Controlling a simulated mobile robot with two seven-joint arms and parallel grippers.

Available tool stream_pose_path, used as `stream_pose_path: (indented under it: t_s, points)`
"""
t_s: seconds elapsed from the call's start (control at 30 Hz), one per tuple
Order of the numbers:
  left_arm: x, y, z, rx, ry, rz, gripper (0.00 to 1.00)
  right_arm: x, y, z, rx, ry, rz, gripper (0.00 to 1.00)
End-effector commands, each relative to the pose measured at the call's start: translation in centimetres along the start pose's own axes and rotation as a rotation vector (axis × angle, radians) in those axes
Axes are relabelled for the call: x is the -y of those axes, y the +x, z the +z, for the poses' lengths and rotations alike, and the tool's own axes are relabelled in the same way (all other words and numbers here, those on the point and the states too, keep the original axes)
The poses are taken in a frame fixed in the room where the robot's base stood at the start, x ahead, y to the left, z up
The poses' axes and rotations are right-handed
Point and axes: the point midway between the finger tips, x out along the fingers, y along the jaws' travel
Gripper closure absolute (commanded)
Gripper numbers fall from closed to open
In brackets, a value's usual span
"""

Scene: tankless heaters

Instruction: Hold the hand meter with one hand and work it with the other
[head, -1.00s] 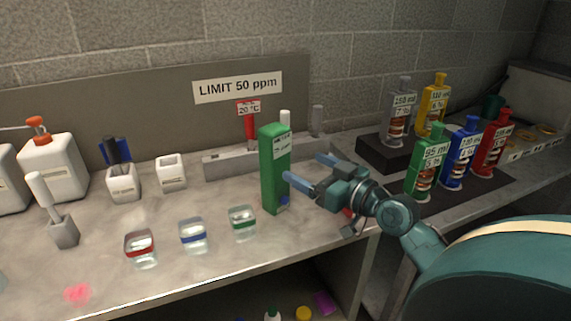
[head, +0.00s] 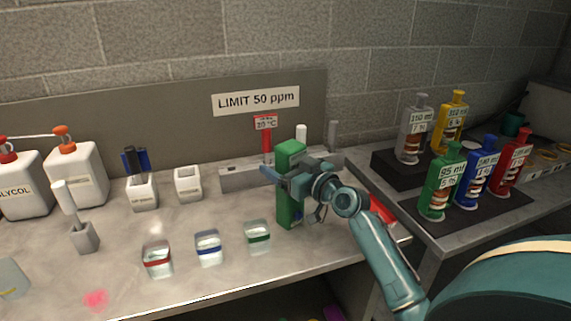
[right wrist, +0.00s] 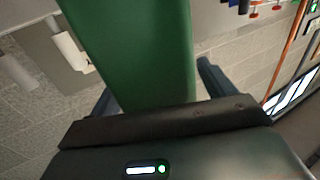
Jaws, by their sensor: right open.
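The hand meter, a tall green block (head: 287,213), stands upright on the bench behind the glass cups. My right gripper (head: 288,171) is open with its fingers on either side of the meter's upper part. In the right wrist view the meter's green body (right wrist: 140,45) runs between the two spread fingers. I cannot tell whether either finger touches it. The gripper hides part of the meter's middle and its label. My left gripper is not in view.
Coloured bottles (head: 440,185) stand at the right. A red item (head: 382,209) lies by the bench's right end.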

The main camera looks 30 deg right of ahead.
Motion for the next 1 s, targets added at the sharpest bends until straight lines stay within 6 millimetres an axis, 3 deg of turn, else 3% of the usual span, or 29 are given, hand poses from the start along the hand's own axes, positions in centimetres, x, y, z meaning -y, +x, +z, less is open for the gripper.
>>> stream_pose_path:
  t_s: [0.17,0.83,0.97,1.0]
  points:
    - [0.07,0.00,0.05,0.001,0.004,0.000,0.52,0.01,0.00,0.01,0.000,0.000,0.000,0.18]
    - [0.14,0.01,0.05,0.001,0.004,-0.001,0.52,-0.01,-0.03,0.01,0.000,-0.001,0.000,0.72]
    - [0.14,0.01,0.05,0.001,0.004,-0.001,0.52,-0.02,-0.03,0.01,0.000,-0.001,0.000,0.72]
    - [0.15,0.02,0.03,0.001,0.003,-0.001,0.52,-0.02,-0.03,0.01,0.000,-0.001,0.000,0.42]
